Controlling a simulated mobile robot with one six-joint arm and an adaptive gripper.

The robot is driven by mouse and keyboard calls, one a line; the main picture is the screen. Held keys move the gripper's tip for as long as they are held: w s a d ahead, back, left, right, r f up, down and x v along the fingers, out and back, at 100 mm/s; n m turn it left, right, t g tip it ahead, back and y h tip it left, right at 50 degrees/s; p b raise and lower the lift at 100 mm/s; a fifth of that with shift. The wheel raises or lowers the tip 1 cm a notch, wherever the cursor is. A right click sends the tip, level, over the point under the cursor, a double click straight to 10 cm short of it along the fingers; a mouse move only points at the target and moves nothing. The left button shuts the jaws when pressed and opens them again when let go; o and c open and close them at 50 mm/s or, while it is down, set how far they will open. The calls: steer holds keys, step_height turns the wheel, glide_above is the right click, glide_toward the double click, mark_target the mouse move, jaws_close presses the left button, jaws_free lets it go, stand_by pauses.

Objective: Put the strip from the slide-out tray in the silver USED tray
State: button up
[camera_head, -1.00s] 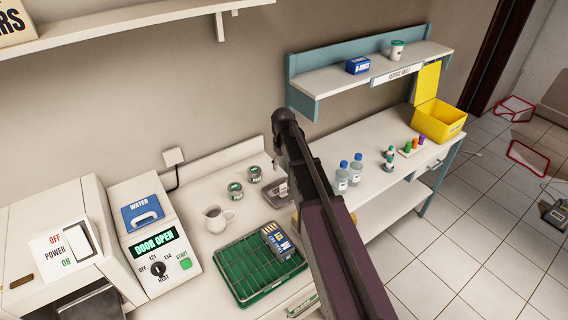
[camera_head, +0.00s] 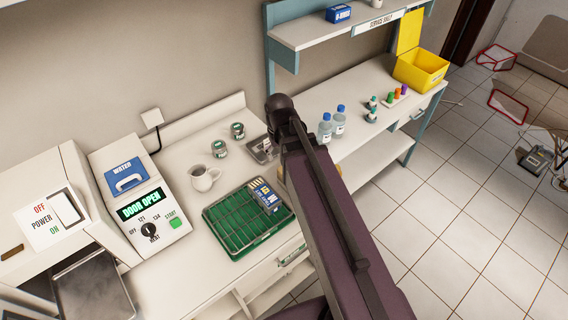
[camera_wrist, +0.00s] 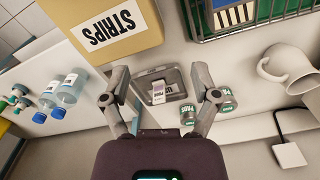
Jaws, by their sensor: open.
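In the wrist view a small white strip (camera_wrist: 158,93) with a purplish mark lies in the silver tray (camera_wrist: 178,78), which has a white label on its rim. The tray also shows in the head view (camera_head: 262,150), partly behind my arm. My gripper (camera_wrist: 159,98) is open, its fingers apart on either side of the strip and tray, with nothing between the tips. Whether the fingers touch the tray is not clear. The grey metal slide-out tray (camera_head: 92,288) sticks out of the white machine at the lower left; no strip is seen on it.
A STRIPS box (camera_wrist: 100,30) is close to my gripper. Lidded tubs (camera_wrist: 220,103), a white jug (camera_head: 203,178) and a green rack (camera_head: 242,228) holding a blue-labelled pack stand near the silver tray. Bottles (camera_head: 324,127) stand on the neighbouring bench. The machine (camera_head: 140,205) reads DOOR OPEN.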

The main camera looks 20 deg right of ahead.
steer(key=shift+m, duration=0.5)
steer(key=s, duration=0.4)
steer(key=shift+s, duration=0.4)
step_height(320, 180, down, 2)
steer(key=shift+f+b, duration=0.15)
steer(key=shift+b, duration=1)
